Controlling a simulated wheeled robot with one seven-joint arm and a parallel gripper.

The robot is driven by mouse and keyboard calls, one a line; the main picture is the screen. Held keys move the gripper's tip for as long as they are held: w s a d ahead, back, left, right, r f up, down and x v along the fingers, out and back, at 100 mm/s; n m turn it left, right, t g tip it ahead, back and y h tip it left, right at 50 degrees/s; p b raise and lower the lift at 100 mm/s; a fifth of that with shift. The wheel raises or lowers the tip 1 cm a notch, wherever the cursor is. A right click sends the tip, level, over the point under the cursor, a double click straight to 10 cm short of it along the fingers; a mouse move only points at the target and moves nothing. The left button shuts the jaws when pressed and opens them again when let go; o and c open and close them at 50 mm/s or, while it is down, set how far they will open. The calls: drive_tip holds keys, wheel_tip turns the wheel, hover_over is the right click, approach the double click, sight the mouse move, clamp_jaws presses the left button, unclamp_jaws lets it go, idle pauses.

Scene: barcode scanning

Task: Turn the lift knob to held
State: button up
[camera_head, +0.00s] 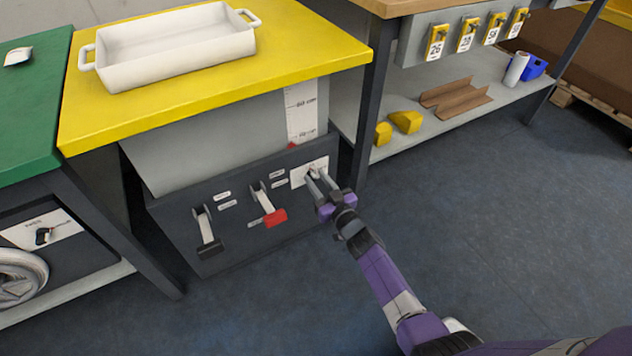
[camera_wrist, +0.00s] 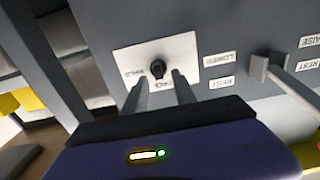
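The lift knob (camera_wrist: 157,67) is small and black, on a white label plate (camera_wrist: 190,45) in the wrist view. The plate's lettering is upside down there; a word at the left may read "HELD", and another is partly hidden by a finger. In the head view the plate (camera_head: 300,177) is on the dark front panel under the yellow lift table (camera_head: 210,75), at its right end. My gripper (camera_head: 317,176) is at this plate. In the wrist view its two fingers (camera_wrist: 160,85) are apart, with nothing between them, their tips just short of the knob.
Left of the plate, the panel has a red-ended lever (camera_head: 274,217) and a black-ended lever (camera_head: 207,247). A white tray (camera_head: 175,55) stands on the yellow top. A shelf with yellow blocks (camera_head: 405,122) is at the right. The floor in front is clear.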

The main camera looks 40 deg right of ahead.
drive_tip(key=shift+w+d, duration=0.1)
drive_tip(key=shift+w, duration=0.25)
clamp_jaws()
